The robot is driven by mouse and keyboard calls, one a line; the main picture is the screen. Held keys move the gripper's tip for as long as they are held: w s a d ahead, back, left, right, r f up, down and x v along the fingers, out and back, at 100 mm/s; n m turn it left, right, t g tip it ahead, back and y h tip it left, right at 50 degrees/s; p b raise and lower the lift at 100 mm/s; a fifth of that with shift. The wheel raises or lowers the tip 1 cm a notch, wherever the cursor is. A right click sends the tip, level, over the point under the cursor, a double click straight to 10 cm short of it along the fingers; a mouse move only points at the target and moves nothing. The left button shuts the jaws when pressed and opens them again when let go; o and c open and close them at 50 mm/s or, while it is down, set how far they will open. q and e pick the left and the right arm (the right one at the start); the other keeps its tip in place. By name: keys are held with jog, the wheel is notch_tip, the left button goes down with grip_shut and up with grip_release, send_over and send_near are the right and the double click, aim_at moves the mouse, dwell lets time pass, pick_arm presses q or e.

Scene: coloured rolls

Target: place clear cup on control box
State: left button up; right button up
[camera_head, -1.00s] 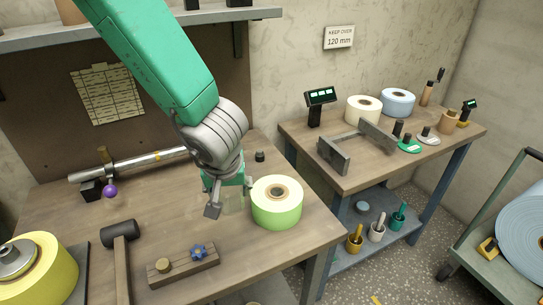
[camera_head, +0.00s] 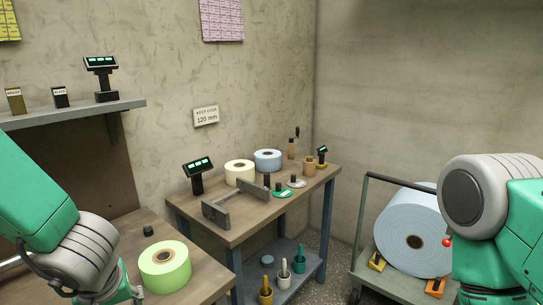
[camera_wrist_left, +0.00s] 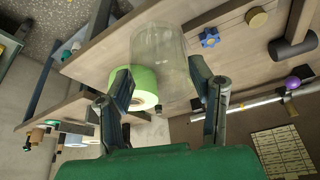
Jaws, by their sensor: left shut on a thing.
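The clear cup (camera_wrist_left: 160,48) shows in the left wrist view, see-through, between the two fingers of my left gripper (camera_wrist_left: 160,82), which is shut on it. In the head view my left gripper is at the bottom left, mostly cut off by the frame edge, and the cup cannot be made out.
A green roll (camera_head: 164,266) stands on the near table beside my left gripper. The far table (camera_head: 235,232) holds a grey bracket (camera_head: 235,208), a cream roll (camera_head: 240,172) and a blue roll (camera_head: 268,160). A cart with a large blue roll (camera_head: 400,228) stands near my right arm.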

pick_arm(q)
jog(key=shift+s+a+f+m+b, duration=0.2)
jog(key=shift+s+f, duration=0.1)
jog(key=shift+s, duration=0.25)
jog(key=shift+s+a+f+m+b, duration=0.15)
jog(key=shift+s+f, duration=0.15)
jog(key=shift+s, duration=0.2)
jog(key=f, duration=0.2)
jog(key=d+f+m+b, duration=0.1)
jog(key=shift+w+f, duration=0.15)
jog(key=shift+f, duration=0.2)
jog(key=s+d+f+m+h+b, duration=0.2)
jog(key=s+d+f+m+b, duration=0.1)
jog(key=f, duration=0.4)
jog(key=shift+s+m+t+b, duration=0.35)
jog(key=shift+m+b, duration=0.2)
jog(key=shift+m, duration=0.2)
pick_arm(e)
jog(key=f, duration=0.3)
jog(key=s+f, duration=0.1)
jog(key=f, duration=0.1)
jog(key=shift+a+f, duration=0.1)
jog(key=shift+a, duration=0.3)
pick_arm(q)
jog(key=shift+d, duration=0.35)
pick_arm(e)
jog(key=shift+d, duration=0.15)
jog(key=shift+d+f, duration=0.1)
